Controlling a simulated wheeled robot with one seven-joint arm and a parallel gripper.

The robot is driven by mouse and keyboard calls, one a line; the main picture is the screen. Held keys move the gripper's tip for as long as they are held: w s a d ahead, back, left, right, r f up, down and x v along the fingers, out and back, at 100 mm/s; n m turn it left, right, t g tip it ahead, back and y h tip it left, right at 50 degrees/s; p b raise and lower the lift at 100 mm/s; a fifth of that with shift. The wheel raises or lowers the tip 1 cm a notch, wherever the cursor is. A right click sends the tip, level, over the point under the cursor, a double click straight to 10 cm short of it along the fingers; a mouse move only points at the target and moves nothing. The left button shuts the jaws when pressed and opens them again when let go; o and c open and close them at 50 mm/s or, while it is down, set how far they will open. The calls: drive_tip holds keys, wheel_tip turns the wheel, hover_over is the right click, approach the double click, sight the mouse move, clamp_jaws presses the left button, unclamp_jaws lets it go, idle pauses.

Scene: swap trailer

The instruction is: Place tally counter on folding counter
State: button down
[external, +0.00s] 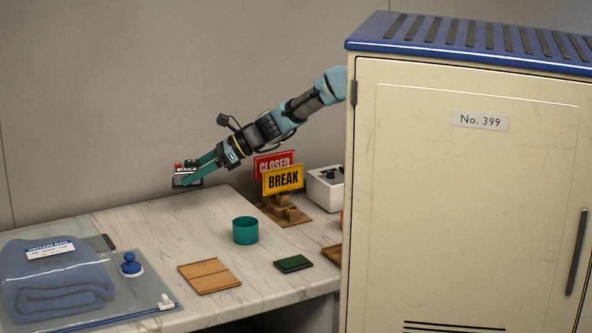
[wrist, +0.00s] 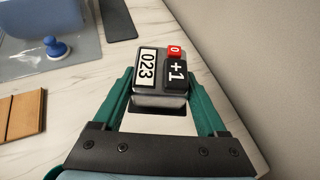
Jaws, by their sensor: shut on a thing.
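The tally counter (wrist: 161,75) is a small grey device with a "023" display, a red "0" button and a black "+1" button. My gripper (external: 187,173) is shut on it, with the green fingers on either side in the wrist view. In the external view the tally counter (external: 186,180) is held out near the back edge of the marble-topped folding counter (external: 150,240). It appears to be above the surface; the exact gap cannot be told.
A vacuum bag (external: 60,280) with a blue towel and pump lies at left. A teal cup (external: 245,230), a wooden board (external: 209,276), a green block (external: 293,264) and a sign stand (external: 284,206) stand to the right. A cream locker (external: 460,200) blocks the right side. Bare marble lies between bag and cup.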

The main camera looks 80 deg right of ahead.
sight(196, 221)
drive_tip(key=shift+f, duration=4.95)
drive_tip(key=shift+f, duration=0.15)
unclamp_jaws()
drive_tip(key=shift+r+p, duration=0.2)
drive_tip(key=shift+p, duration=0.1)
drive_tip(key=shift+s+d+r, duration=0.1)
drive_tip(key=shift+s+d, duration=0.1)
drive_tip(key=shift+s, duration=0.05)
drive_tip(key=b+v, duration=0.1)
drive_tip(key=v, duration=1)
drive_tip(key=shift+s+a+b, duration=0.15)
drive_tip(key=shift+s+b, duration=0.05)
drive_tip(key=shift+b, duration=0.2)
